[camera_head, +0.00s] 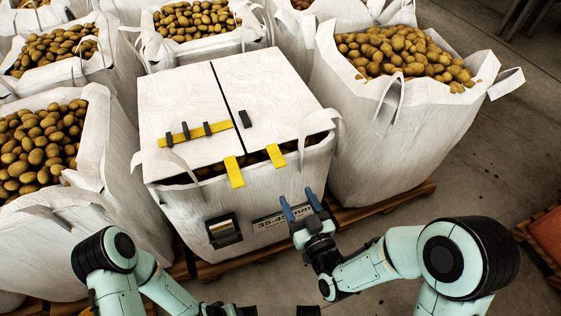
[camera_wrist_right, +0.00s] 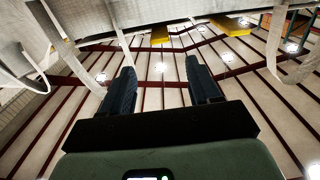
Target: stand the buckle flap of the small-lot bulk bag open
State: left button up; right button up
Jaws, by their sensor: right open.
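The small-lot bulk bag (camera_head: 180,215) is white and stands in the middle of the head view. Two pale flaps lie flat side by side over its top, a dark gap between them. The left flap (camera_head: 175,95) carries a yellow strip (camera_head: 190,135) with several dark clips; the right flap (camera_head: 265,85) carries one dark piece (camera_head: 245,119). Two yellow tabs (camera_head: 234,172) (camera_head: 275,156) hang at the front edge. My right gripper (camera_head: 301,205) is open and empty before the bag's front, fingers upward, below the tabs (camera_wrist_right: 160,36). My left gripper is out of view.
Bulk bags full of potatoes stand close at left (camera_head: 120,190), behind and right (camera_head: 375,150). White loops (camera_wrist_right: 300,65) (camera_wrist_right: 25,65) hang beside my right gripper. A wooden pallet (camera_head: 400,203) edges out below. Floor (camera_head: 490,165) is clear at right.

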aim_at(281, 167)
jog(key=b+x, duration=0.4)
jog(key=x, duration=0.1)
jog(key=shift+w+a, duration=0.15)
jog(key=shift+w, duration=0.2)
jog(key=b+x, duration=0.1)
jog(key=x, duration=0.6)
jog(key=shift+w, duration=0.2)
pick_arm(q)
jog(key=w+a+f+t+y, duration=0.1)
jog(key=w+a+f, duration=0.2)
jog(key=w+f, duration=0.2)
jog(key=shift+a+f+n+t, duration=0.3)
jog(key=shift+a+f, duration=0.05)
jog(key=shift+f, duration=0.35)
